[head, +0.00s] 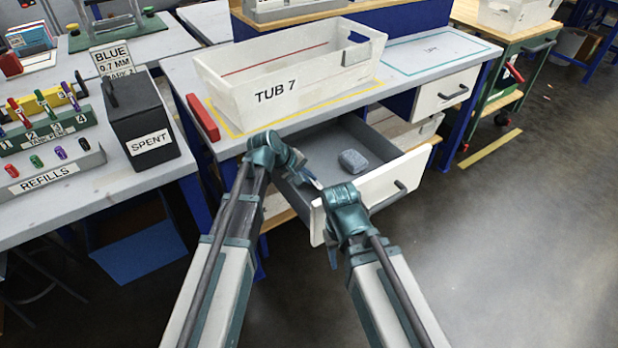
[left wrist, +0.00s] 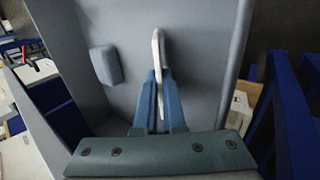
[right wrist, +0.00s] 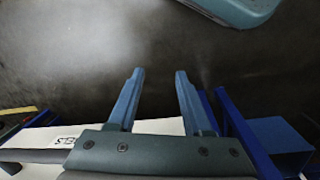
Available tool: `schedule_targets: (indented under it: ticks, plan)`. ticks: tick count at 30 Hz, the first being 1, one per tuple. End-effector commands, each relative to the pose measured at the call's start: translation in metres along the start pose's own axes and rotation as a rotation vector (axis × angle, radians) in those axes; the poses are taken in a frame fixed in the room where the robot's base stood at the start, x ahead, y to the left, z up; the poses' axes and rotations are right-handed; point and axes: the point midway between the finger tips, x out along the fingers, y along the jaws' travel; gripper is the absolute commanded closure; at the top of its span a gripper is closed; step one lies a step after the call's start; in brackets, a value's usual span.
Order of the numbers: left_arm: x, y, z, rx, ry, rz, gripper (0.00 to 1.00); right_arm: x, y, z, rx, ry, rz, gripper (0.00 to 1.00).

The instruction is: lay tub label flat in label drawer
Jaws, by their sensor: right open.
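The label drawer (head: 330,145) is pulled open under the tub bench, its grey floor showing. My left gripper (head: 308,180) is over the open drawer; in the left wrist view, its fingers (left wrist: 158,100) are shut on the thin white tub label (left wrist: 157,50). The label is seen almost edge-on, standing up between the fingers above the grey drawer floor (left wrist: 205,45); whether it touches the floor I cannot tell. My right gripper (head: 331,256) is in front of the drawer's white front (head: 385,186). In the right wrist view, its fingers (right wrist: 160,88) are apart and empty.
A grey block (head: 352,161) lies in the drawer, left of the label in the left wrist view (left wrist: 106,65). The white TUB 7 tub (head: 300,90) stands on the bench above. A red bar (head: 202,117) and the black SPENT box (head: 140,120) are to the left.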

Motion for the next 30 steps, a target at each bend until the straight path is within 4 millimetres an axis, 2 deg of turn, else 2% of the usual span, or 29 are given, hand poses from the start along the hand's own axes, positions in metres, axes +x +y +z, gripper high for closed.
schedule_targets:
  ticks: [1, 5, 6, 14, 17, 20, 30]
  plan:
    - [0.0, 0.0, 0.0, 0.0, 0.0, 0.0, 0.84, 0.0, 0.0, 0.0, 0.0, 0.0, 0.0, 0.5]
    - [0.0, 0.0, 0.0, 0.0, 0.0, 0.0, 0.61, 0.0, 0.0, 0.0, 0.0, 0.0, 0.0, 0.5]
    - [0.0, 0.0, 0.0, 0.0, 0.0, 0.0, 0.58, 0.0, 0.0, 0.0, 0.0, 0.0, 0.0, 0.5]
    - [-0.001, 0.0, 0.0, 0.0, 0.0, 0.0, 0.58, -0.001, 0.0, 0.0, 0.0, 0.0, 0.0, 0.5]
    - [-0.007, 0.001, 0.0, -0.001, 0.0, 0.0, 0.58, -0.006, 0.001, 0.0, 0.0, 0.0, 0.0, 0.5]
    - [-0.02, 0.002, 0.001, -0.001, 0.001, 0.0, 0.58, -0.018, 0.001, 0.001, 0.001, 0.0, -0.001, 0.5]
    - [-0.085, 0.004, 0.001, -0.002, 0.001, 0.0, 0.58, -0.071, 0.006, 0.004, 0.001, 0.0, -0.003, 0.5]
